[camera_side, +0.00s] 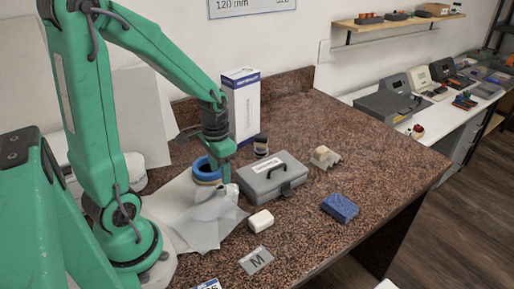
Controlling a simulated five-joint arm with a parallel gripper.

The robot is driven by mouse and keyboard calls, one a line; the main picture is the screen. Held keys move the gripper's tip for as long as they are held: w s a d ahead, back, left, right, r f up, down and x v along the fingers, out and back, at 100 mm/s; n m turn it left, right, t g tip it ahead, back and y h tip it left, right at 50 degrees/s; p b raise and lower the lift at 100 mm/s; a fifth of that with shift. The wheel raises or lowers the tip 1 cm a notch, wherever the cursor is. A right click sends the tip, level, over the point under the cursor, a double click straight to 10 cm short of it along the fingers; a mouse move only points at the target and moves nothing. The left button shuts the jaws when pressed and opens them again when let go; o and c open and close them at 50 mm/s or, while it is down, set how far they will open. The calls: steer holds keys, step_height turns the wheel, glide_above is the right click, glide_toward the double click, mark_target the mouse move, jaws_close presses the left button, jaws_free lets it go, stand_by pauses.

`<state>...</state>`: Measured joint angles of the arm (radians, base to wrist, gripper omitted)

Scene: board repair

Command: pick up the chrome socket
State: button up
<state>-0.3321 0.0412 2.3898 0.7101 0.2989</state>
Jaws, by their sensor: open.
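My gripper (225,178) points down over the left part of the speckled brown worktop, just left of the grey case. Its jaws are open, but they are small and partly lost against the things behind them. A small greyish, shiny shape (222,190) shows right below the jaws, on or beside the crumpled pale grey sheet (190,222). It may be the chrome socket, but it is too small to be sure. I cannot tell whether the jaws touch it.
A blue-rimmed roll (206,174) stands close left of my gripper; a grey case (275,177) stands close right. A tall white box (241,108) stands behind.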

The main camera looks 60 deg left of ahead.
mark_target(221, 187)
steer(key=shift+f, duration=1.1)
steer(key=shift+f, duration=0.1)
steer(key=shift+f, duration=2.5)
steer(key=c, duration=1.1)
